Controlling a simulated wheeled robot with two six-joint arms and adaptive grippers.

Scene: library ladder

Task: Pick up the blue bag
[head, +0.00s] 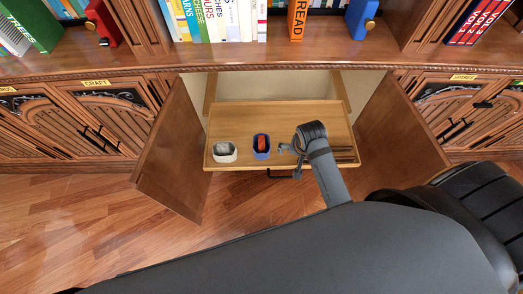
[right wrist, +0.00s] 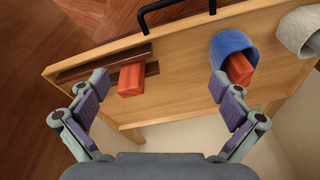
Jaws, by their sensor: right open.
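The blue bag (head: 261,153) stands on the wooden pull-out shelf (head: 240,112), with a red-orange block (head: 262,142) in its open mouth. My right gripper (head: 289,158) is just to its right in the head view, open and empty. In the right wrist view, the blue bag (right wrist: 231,44) is beside the right-hand finger, whose tip overlaps the bag's lower edge; I cannot tell whether they touch. The bag is not between the fingers (right wrist: 159,84). My left gripper is not in view.
A whitish bag (head: 225,152) stands left of the blue one. Another red-orange block (right wrist: 131,80) lies on the shelf near the left-hand finger, beside dark wooden strips (right wrist: 105,62). Open cabinet doors (head: 172,150) flank the shelf; a ledge with books (head: 215,20) is above.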

